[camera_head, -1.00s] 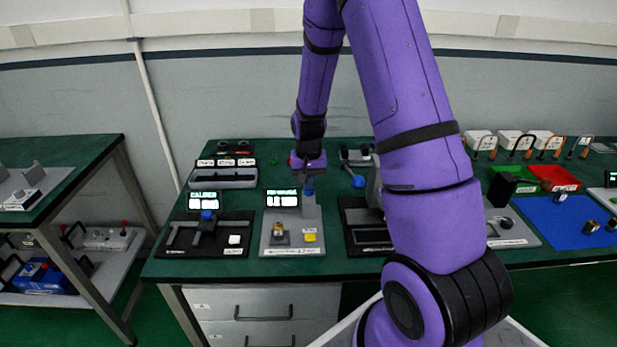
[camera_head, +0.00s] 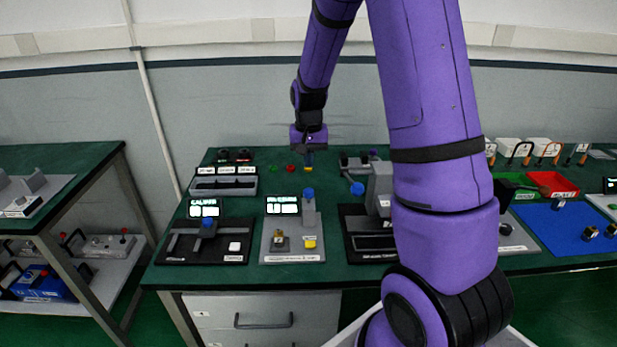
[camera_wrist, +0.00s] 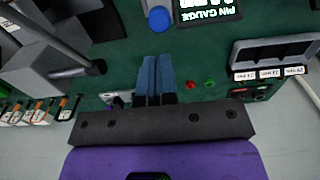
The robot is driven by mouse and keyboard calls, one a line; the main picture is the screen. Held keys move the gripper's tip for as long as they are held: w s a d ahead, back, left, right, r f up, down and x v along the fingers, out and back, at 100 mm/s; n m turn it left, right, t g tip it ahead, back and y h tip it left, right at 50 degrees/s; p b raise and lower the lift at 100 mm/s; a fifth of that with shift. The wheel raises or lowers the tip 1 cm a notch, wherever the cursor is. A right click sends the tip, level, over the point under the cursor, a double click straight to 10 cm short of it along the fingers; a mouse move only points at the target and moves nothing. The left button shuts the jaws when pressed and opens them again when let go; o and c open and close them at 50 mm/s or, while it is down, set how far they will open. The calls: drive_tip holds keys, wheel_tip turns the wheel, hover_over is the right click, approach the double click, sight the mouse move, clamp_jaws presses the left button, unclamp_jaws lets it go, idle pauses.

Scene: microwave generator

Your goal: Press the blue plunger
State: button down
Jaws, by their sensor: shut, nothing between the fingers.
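A round blue plunger top (camera_head: 308,192) stands on a grey post at the right side of the pin gauge station. It also shows from above in the wrist view (camera_wrist: 159,18), beside the lit display. My gripper (camera_head: 309,168) is behind and apart from it in the head view, over the rear of the bench. In the wrist view my gripper's fingers (camera_wrist: 156,62) are together and hold nothing.
The pin gauge station (camera_head: 268,243) has a lit display and a yellow button (camera_head: 310,243). The caliper station (camera_head: 180,250) with another blue knob (camera_head: 207,222) is left. A blue disc (camera_head: 357,188) and grey block stand right. Red (camera_head: 290,168) and green (camera_head: 271,169) buttons lie behind.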

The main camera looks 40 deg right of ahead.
drive_tip(key=shift+r, duration=2)
drive_tip(key=s+a+r+n+t, duration=0.1)
drive_tip(key=s+a+r+n, duration=0.1)
drive_tip(key=s+a+r, duration=0.35)
drive_tip(key=s+a+r+n+t, duration=0.1)
drive_tip(key=s+a+r+t, duration=0.15)
drive_tip(key=s+r, duration=0.5)
drive_tip(key=s+a+r+n+t, duration=0.1)
drive_tip(key=s+a+r+n, duration=0.1)
drive_tip(key=s, duration=0.5)
drive_tip(key=s+a+r+n, duration=0.1)
drive_tip(key=s+a+r, duration=0.2)
drive_tip(key=s, duration=0.4)
drive_tip(key=shift+a+r+n+t, duration=0.25)
drive_tip(key=shift+r+n+t, duration=0.15)
drive_tip(key=shift+r, duration=0.2)
